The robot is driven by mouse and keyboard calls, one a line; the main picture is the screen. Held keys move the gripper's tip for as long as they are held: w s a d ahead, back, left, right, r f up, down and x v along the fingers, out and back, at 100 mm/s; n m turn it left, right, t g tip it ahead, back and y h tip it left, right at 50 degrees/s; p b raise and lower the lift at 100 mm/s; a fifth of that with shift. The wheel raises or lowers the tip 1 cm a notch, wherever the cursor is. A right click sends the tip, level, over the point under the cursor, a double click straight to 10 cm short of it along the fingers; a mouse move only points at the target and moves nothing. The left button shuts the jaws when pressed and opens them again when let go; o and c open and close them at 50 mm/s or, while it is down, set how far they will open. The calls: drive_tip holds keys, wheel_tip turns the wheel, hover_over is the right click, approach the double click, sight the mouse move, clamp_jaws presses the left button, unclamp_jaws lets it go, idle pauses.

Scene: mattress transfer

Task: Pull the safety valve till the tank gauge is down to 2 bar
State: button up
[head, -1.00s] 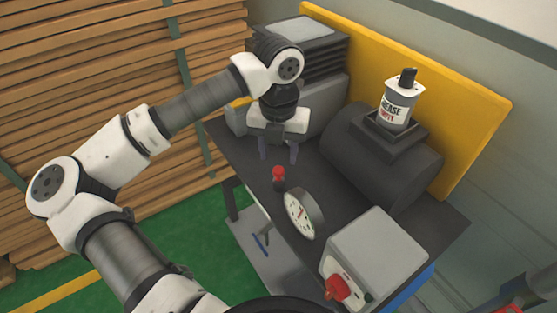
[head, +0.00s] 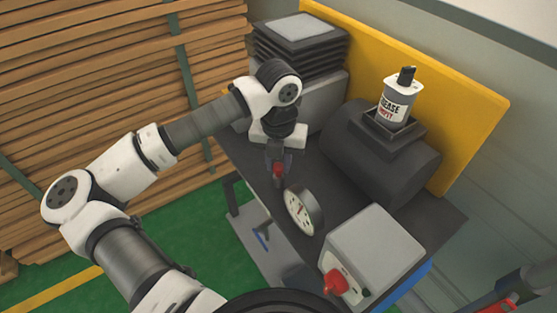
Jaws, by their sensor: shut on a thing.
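The safety valve (head: 278,170) is a small red knob near the front edge of the dark bench top, just behind the gauge. My gripper (head: 279,171) points down over it and is shut on the red knob, with the fingers on either side. The tank gauge (head: 299,212) is a round white dial with a dark rim, standing in front of the knob. Its needle is too small to read. The dark cylindrical tank (head: 375,155) lies on the bench to the right.
A grease can (head: 398,102) stands in a tray on the tank. A grey box (head: 372,248) with a red knob (head: 335,282) is at the front right. A yellow panel (head: 465,120) backs the bench, and stacked planks (head: 90,90) stand at the left. Green floor lies in front.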

sight(279, 166)
drive_tip(key=shift+r+b, duration=0.15)
drive_tip(key=shift+b, duration=0.15)
clamp_jaws()
drive_tip(key=shift+r+b, duration=0.2)
drive_tip(key=shift+b, duration=0.1)
drive_tip(key=shift+r, duration=0.5)
drive_tip(key=o, duration=1)
unclamp_jaws()
wheel_tip(279, 166, up, 14)
drive_tip(key=b, duration=0.2)
drive_tip(key=shift+f+b, duration=0.1)
drive_tip(key=shift+b, duration=0.25)
